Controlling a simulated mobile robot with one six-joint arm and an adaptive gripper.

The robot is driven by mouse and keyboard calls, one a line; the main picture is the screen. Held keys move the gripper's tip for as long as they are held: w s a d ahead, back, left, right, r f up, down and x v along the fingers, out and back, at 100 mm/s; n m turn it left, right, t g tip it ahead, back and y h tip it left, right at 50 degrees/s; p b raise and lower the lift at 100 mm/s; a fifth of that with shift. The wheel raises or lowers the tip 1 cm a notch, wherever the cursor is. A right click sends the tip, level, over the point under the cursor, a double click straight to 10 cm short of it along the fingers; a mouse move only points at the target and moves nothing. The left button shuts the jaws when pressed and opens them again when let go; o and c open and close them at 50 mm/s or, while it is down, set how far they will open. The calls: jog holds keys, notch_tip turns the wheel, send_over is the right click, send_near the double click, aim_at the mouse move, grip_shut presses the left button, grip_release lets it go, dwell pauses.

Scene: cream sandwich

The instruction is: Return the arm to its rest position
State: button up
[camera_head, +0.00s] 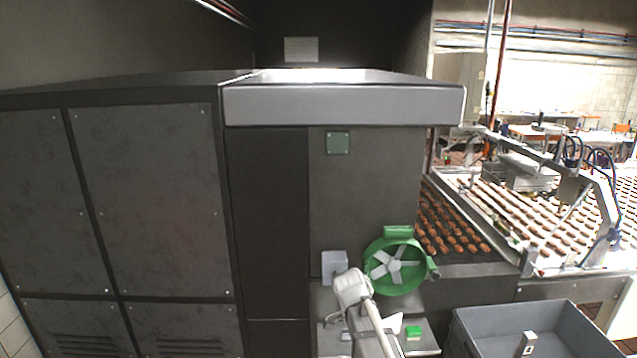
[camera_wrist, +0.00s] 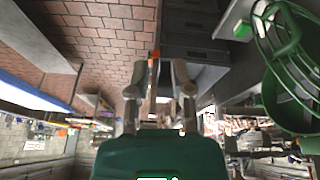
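My arm (camera_head: 366,312) rises from the bottom middle of the head view, in front of the dark machine. Its gripper cannot be made out clearly there. In the wrist view my gripper (camera_wrist: 158,74) shows its two fingers apart. No object is seen held between them; a brown tiled floor and a thin orange-tipped item lie beyond, in the background.
A green-ringed fan (camera_head: 397,266) is close right of my arm; green curved parts (camera_wrist: 295,85) fill the wrist view's right side. A grey crate (camera_head: 475,335) stands at lower right. Behind it, a conveyor (camera_head: 520,205) carries rows of brown pieces. Dark cabinets (camera_head: 150,200) stand left.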

jog(key=s+d+f+n+y+b, duration=0.3)
jog(key=s+f+n+y+b, duration=0.1)
jog(key=s+f+n+b, duration=0.8)
notch_tip(320, 180, down, 3)
jog(key=n+b, duration=0.1)
jog(key=n, duration=0.2)
jog(key=shift+s+n+b, duration=0.2)
jog(key=shift+n+b, duration=0.1)
jog(key=shift+n, duration=0.1)
jog(key=shift+d+f, duration=0.1)
